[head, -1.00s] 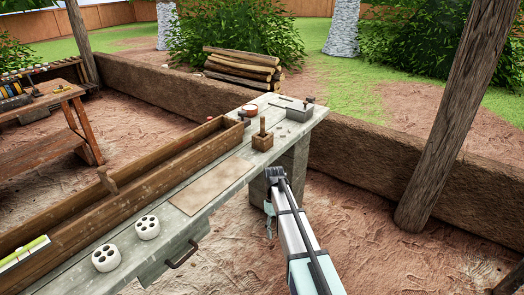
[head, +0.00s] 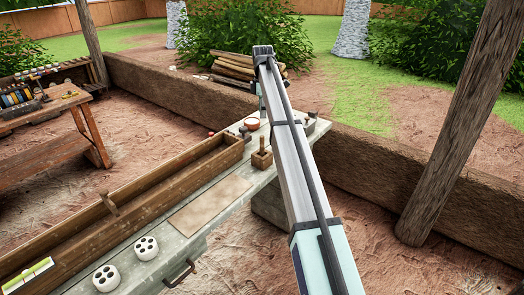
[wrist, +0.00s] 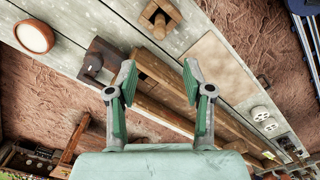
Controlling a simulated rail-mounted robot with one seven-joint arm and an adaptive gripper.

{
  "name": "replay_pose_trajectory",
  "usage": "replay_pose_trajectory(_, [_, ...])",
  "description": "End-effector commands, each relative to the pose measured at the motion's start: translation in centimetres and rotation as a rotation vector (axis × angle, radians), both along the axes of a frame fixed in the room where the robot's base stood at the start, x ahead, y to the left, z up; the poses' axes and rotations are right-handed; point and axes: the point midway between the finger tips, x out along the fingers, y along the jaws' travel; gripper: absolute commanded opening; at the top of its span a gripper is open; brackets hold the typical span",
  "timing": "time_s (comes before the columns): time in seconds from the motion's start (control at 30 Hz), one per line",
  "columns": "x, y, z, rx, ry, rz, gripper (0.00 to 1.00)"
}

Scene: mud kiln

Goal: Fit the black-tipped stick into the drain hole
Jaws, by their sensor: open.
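My gripper (wrist: 159,80) is open and empty in the wrist view, its two green fingers spread above the trough and table. In the head view my arm hides most of it. A small dark knob-like piece (wrist: 92,63) shows at the end of the long wooden trough (wrist: 155,103), left of the left finger. It may be the black-tipped stick's end, but I cannot tell. The head view also shows the trough (head: 190,160). A small wooden block with an upright peg (head: 262,157) stands beside it, and also shows in the wrist view (wrist: 160,18). I cannot make out the drain hole.
The grey table (head: 212,222) carries a tan mat (head: 210,203), two white holed cylinders (head: 146,247) and a round reddish dish (head: 251,123). A wooden piece (head: 109,204) crosses the trough. A low mud wall (head: 385,190) runs behind, and a post (head: 450,130) stands at right.

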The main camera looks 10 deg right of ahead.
Motion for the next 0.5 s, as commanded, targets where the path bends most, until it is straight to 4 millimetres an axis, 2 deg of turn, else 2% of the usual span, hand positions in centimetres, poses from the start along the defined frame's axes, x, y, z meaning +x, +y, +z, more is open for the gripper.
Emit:
replay_pose_trajectory(0.17, [-0.1,0.0,-1.4,0.000,0.001,0.032,0.51])
replay_pose_trajectory(0.5, [-0.2,0.0,-7.8,0.000,0.003,0.029,0.51])
